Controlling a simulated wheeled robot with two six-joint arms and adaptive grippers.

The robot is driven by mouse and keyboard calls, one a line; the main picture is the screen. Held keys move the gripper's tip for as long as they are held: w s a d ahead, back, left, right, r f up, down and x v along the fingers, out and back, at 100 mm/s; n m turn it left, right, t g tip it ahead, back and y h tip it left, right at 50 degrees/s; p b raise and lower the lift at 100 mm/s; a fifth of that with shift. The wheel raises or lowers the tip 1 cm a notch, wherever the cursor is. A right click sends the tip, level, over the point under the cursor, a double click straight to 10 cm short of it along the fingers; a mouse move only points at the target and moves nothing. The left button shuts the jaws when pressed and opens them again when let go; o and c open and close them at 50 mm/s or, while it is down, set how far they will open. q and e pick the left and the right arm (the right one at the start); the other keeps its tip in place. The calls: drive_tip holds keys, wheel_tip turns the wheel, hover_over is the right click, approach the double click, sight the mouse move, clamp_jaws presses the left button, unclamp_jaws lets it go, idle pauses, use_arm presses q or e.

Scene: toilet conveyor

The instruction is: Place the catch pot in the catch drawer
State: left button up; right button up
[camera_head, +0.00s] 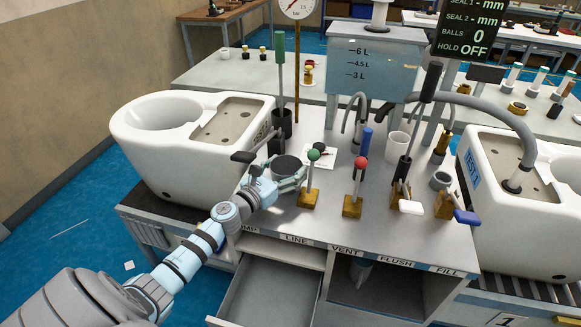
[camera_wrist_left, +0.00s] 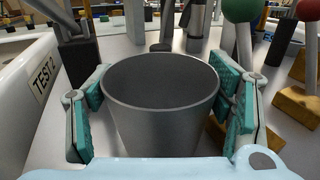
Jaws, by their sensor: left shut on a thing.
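The catch pot (camera_head: 287,166) is a dark grey open cup near the front left of the bench top. My left gripper (camera_head: 277,181) is shut on the catch pot, with fingers on both sides of it. In the left wrist view the pot (camera_wrist_left: 160,105) stands upright and looks empty, between teal-padded fingers. I cannot tell whether its base touches the bench. The catch drawer (camera_head: 234,287) is pulled open below the bench's front edge, lower than the pot; its visible floor is bare. My right gripper is not in view.
Levers with a green ball (camera_head: 313,155) and a red ball (camera_head: 361,163) stand right of the pot. A white toilet (camera_head: 150,145) stands left, another (camera_head: 530,230) right. A dark plunger-like holder (camera_head: 281,120) is behind. An open compartment (camera_head: 385,290) lies right of the drawer.

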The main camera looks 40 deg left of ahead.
use_arm(q)
drive_tip(key=shift+s+d+b, duration=0.15)
drive_tip(key=shift+s+b, duration=0.1)
drive_tip(key=shift+b, duration=0.05)
drive_tip(key=o, duration=1.1)
drive_tip(key=shift+w+f, duration=0.1)
drive_tip(key=shift+o, duration=0.3)
drive_tip(key=shift+w+f, duration=0.1)
drive_tip(key=shift+w, duration=0.1)
drive_tip(key=shift+s, duration=0.1)
